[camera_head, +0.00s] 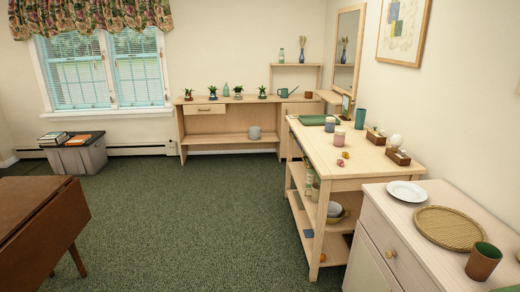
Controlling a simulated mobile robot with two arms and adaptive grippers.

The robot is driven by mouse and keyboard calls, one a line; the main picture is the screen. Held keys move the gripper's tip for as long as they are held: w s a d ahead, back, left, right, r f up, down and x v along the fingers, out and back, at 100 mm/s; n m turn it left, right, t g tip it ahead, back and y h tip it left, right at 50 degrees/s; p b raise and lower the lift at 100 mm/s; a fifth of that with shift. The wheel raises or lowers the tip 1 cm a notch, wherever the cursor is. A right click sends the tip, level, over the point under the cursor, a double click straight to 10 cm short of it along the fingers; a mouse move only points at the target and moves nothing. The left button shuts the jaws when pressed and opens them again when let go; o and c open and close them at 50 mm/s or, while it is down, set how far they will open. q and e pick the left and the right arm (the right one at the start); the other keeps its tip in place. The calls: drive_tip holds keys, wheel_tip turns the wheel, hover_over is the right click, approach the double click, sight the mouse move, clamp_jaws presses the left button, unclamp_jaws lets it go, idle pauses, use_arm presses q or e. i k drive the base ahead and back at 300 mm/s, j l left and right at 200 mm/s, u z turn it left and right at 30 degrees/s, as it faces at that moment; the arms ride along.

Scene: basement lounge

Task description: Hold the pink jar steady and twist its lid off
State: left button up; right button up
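A small pink jar (339,138) stands upright on the light wooden table (318,162) at the right of the room. Its top looks paler, but it is too small to tell the lid from the body. A blue-grey jar (330,124) of similar size stands just behind it. Neither of my grippers shows in the head view, and nothing is touching the pink jar.
Small red and yellow items (343,158), a green tumbler (361,118) and wooden boxes (398,157) share the tabletop. A pale cabinet (385,225) stands nearer, with a white plate (407,191) on top. A brown drop-leaf table (35,225) is at left. Green carpet (190,220) lies open between.

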sight(339, 141)
drive_tip(key=i, duration=1.05)
drive_tip(key=i+z, duration=0.1)
drive_tip(key=i, duration=0.95)
drive_tip(key=j, duration=0.1)
